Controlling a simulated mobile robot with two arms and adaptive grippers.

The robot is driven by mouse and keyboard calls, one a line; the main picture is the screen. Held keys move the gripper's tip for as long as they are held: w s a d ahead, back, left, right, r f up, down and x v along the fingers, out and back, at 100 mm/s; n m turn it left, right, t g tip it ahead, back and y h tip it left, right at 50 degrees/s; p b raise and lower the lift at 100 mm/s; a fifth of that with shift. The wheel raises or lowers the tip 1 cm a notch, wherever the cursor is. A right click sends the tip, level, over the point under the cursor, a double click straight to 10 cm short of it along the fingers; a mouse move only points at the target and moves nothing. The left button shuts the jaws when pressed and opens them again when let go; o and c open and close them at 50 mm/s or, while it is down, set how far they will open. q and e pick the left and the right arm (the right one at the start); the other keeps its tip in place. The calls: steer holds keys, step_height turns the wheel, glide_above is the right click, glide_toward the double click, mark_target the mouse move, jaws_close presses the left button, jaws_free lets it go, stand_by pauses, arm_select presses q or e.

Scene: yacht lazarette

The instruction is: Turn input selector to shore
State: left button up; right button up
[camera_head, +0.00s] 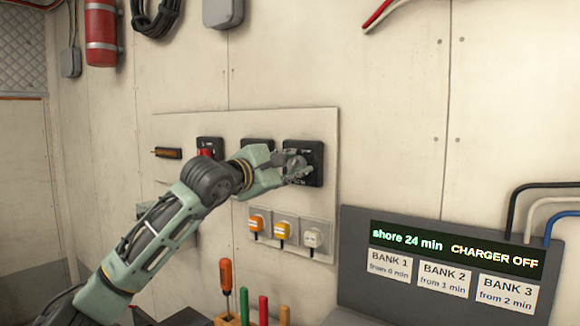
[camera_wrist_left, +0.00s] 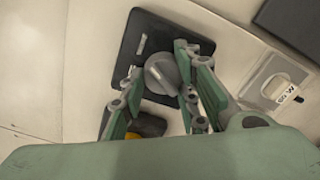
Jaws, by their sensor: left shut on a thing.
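The selector is a square black plate (camera_head: 317,152) at the right end of the wall panel, with a grey round knob. In the left wrist view its plate (camera_wrist_left: 138,30) appears tilted, with a small pale label above the knob (camera_wrist_left: 162,72). My left gripper (camera_head: 298,168) reaches it from the left and is shut on the knob, with one finger on each side. The fingers and arm cover much of the plate in the head view, so I cannot read its positions. My right gripper is not in view.
A grey display (camera_head: 455,262) reads "shore 24 min" and "CHARGER OFF", with three bank labels. Orange, yellow and white plugs (camera_head: 312,238) sit below the selector. A red switch (camera_head: 207,152) is left on the panel (camera_head: 230,124). A screwdriver (camera_head: 226,278) stands below.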

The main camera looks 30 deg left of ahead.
arm_select(q)
steer(key=o, duration=1)
steer(key=shift+a+r, duration=0.25)
steer(key=shift+r, duration=0.2)
steer(key=shift+f, duration=0.15)
steer(key=shift+f, duration=0.1)
steer(key=s+a, duration=0.1)
steer(key=s, duration=1.1)
steer(key=shift+a, duration=0.25)
